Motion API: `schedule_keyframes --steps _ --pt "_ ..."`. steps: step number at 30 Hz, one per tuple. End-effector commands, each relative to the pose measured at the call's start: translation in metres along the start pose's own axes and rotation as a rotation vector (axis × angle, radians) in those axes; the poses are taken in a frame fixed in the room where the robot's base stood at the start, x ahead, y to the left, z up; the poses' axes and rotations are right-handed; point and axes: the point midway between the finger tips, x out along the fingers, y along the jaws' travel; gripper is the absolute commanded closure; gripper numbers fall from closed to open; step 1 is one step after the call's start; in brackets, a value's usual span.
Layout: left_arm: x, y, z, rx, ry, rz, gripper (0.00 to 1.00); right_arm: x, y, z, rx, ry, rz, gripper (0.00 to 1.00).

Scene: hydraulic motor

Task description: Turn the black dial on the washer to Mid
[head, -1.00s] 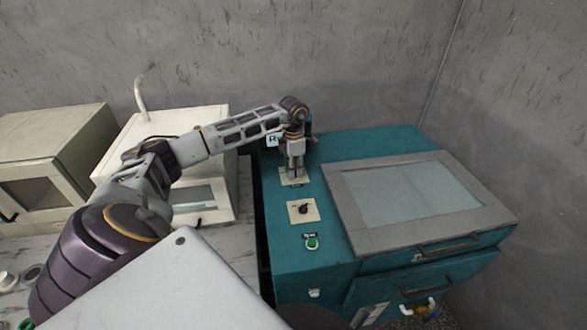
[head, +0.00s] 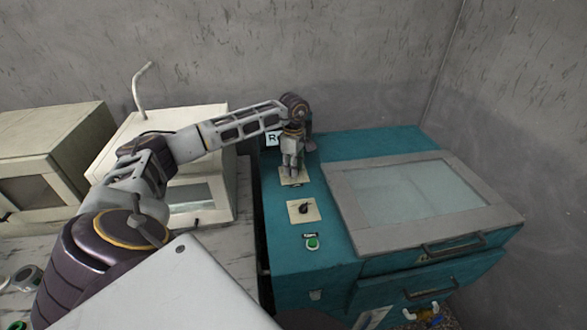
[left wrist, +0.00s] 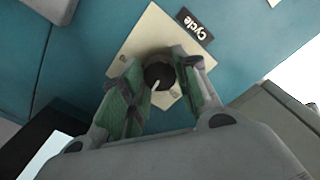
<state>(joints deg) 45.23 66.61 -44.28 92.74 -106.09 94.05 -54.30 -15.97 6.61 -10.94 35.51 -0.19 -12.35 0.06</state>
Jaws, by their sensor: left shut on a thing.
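The washer (head: 285,262) is a teal machine with a grey-framed glass lid. A black dial (left wrist: 158,75) with a pale pointer mark sits on a cream plate (left wrist: 148,32) with a black "Cycle" label (left wrist: 195,24). My left gripper (head: 292,174) points down over the rear plate on the washer, hiding its dial in the head view. In the left wrist view, its green-padded fingers (left wrist: 156,86) are on either side of the dial, shut on it. The position words on the plate are not readable. My right gripper is not in view.
A second black dial (head: 304,209) sits on a cream plate nearer the front, with a green button (head: 313,243) below it. The lid (head: 410,192) lies to the right. Cream appliances (head: 50,155) stand on the counter at left. A grey wall is behind.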

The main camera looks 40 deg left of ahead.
Motion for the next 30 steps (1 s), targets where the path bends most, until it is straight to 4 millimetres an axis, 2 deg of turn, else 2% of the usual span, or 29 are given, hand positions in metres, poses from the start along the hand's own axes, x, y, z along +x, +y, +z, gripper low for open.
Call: schedule_keyframes --steps 11,26,27,30 --pt "-0.001 0.001 0.000 0.163 0.000 0.003 0.93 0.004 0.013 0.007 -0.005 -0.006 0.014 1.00" --pt "-0.001 0.001 0.000 0.185 -0.001 0.003 0.93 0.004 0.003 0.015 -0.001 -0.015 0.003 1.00" --pt "-0.001 0.001 0.000 0.185 -0.001 0.003 0.67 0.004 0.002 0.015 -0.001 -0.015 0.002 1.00" --pt "-0.001 0.001 0.000 0.185 -0.001 0.003 0.54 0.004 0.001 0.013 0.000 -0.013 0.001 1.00"
